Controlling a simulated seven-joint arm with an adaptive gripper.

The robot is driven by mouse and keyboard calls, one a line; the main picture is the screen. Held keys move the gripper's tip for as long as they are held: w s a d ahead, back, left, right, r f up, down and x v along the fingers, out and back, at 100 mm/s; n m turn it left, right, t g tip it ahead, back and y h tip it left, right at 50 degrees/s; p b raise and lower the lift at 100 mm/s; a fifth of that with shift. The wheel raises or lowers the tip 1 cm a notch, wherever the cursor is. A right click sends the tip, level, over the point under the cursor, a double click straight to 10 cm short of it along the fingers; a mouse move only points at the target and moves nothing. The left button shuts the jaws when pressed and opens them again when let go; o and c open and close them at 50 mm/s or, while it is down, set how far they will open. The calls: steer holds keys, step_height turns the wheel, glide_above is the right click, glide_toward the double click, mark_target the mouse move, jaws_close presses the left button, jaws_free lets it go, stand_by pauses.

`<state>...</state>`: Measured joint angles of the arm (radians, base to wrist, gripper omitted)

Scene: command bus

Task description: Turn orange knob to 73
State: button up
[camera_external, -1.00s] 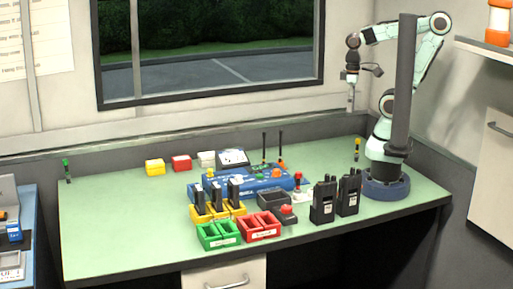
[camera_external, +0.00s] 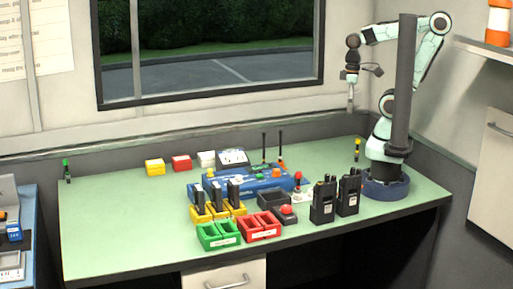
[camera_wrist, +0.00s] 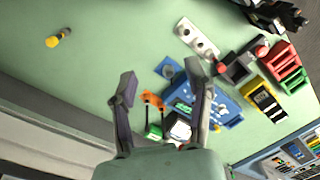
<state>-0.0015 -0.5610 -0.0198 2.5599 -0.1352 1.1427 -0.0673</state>
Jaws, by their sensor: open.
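The blue console (camera_external: 250,182) stands near the middle of the green desk. A small orange knob (camera_external: 277,173) shows at its back right in the external view. The console (camera_wrist: 228,106) also shows in the wrist view, partly behind the right finger; I cannot clearly pick out the knob or read its setting there. My gripper (camera_external: 351,104) hangs above the back right of the desk, right of the console and well above it. In the wrist view my gripper (camera_wrist: 159,82) has its two fingers spread, with nothing between them; it touches nothing.
Two black radios (camera_external: 335,199) stand right of the console. Red bins (camera_external: 259,227), green bins (camera_external: 218,234) and yellow holders are in front. Two thin antennas rise behind the console. A yellow-topped tool (camera_external: 357,148) stands near my base. The desk's left side is mostly clear.

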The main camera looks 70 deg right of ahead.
steer(key=w+r+n+t, duration=0.3)
steer(key=w+n, duration=0.4)
steer(key=w, duration=0.2)
steer(key=n+g, duration=0.3)
steer(key=n, duration=0.6)
glide_above(277, 169)
steer(key=shift+h, duration=0.4)
step_height(277, 169, down, 17)
steer(key=shift+a+r, duration=0.15)
steer(key=shift+r, duration=0.05)
step_height(277, 169, down, 5)
steer(key=shift+r, duration=0.1)
steer(key=shift+f, duration=0.65)
jaws_close()
